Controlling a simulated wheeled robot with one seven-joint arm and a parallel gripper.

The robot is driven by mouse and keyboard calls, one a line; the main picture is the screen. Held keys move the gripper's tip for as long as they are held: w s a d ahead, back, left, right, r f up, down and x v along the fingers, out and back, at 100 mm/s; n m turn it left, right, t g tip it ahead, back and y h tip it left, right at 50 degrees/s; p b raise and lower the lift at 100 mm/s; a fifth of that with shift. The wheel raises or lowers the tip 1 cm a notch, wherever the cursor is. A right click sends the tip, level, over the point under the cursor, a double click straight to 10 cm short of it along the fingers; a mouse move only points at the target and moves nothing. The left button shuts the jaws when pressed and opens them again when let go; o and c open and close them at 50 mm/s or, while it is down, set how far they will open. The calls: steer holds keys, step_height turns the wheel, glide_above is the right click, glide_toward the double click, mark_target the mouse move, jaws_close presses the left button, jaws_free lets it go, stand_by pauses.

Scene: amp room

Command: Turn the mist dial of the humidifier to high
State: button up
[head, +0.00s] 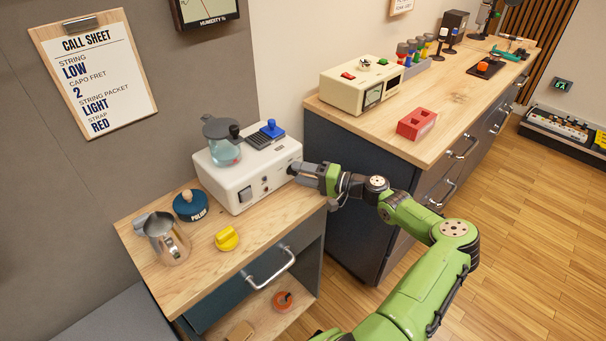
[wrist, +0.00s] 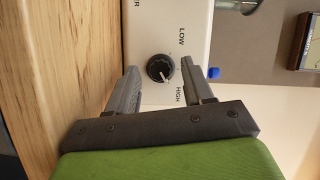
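The humidifier (head: 247,181) is a white box with a clear tank on top, standing on the small wooden cabinet. Its mist dial (wrist: 160,68) is a round black knob with a white pointer line, between the words LOW and HIGH on the white front. The pointer is angled toward the lower right in the wrist view, on the HIGH side. My gripper (wrist: 162,88) is open, with one finger on each side of the dial and gaps between. In the head view my gripper (head: 296,170) is at the right end of the humidifier's front and hides the dial.
A steel pitcher (head: 165,240), a blue round jar (head: 190,206) and a yellow knob-like object (head: 227,239) stand on the cabinet top (head: 190,276). A long workbench (head: 445,105) with a cream device (head: 362,84) and a red block (head: 416,124) is at right.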

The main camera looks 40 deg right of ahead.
steer(key=p+v, duration=0.2)
steer(key=v, duration=1.3)
steer(key=shift+s+d, duration=0.15)
steer(key=shift+s, duration=0.2)
